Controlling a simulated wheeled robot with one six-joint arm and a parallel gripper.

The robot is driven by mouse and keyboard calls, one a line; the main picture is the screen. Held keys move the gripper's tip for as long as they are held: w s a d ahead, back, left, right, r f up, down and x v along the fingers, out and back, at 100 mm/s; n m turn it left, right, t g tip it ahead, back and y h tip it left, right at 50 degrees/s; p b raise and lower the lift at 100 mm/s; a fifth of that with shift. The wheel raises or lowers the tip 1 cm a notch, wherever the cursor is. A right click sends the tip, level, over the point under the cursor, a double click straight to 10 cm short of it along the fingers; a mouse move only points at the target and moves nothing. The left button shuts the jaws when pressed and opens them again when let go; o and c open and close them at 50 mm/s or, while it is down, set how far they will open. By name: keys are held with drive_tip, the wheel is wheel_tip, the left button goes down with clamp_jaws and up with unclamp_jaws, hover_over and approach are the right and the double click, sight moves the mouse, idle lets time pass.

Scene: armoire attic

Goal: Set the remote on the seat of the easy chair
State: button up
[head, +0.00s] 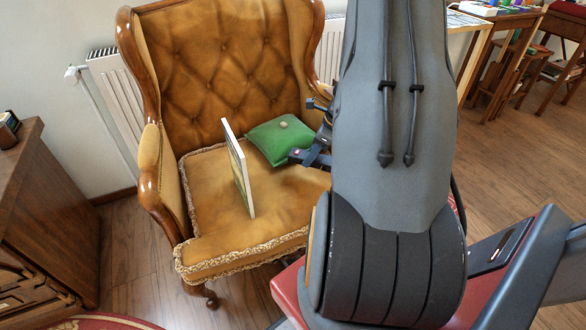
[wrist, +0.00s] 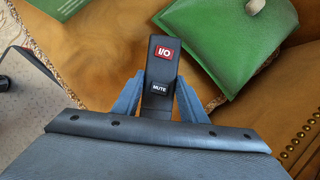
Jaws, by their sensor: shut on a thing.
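The easy chair (head: 180,240) is tan tufted leather with carved wooden arms and a fringed seat cushion (head: 225,240). The seat also shows in the wrist view (wrist: 80,25). My gripper (head: 303,157) is over the right part of the seat, just in front of the green cushion. In the wrist view my gripper (wrist: 158,85) is shut on the black remote (wrist: 162,65), which has a red I/O button and a MUTE label. I cannot tell whether the remote touches the seat. In the head view my arm hides the chair's right side, and I cannot make out the remote.
A green cushion (head: 282,138) lies at the back right of the seat, beside the remote in the wrist view (wrist: 225,35). A thin book (head: 238,168) stands upright mid-seat. The seat's front left is clear. A wooden cabinet (head: 40,210) stands at left.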

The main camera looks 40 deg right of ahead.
sight(309, 177)
drive_tip(key=x, duration=0.3)
drive_tip(key=shift+s+b, duration=0.3)
drive_tip(key=shift+s, duration=0.05)
drive_tip(key=shift+d+f+b, duration=0.1)
drive_tip(key=shift+f+b, duration=0.4)
drive_tip(key=shift+f, duration=1.3)
drive_tip(key=shift+f, duration=0.15)
drive_tip(key=o, duration=1.1)
drive_tip(key=p+v, duration=0.3)
drive_tip(key=v, duration=0.9)
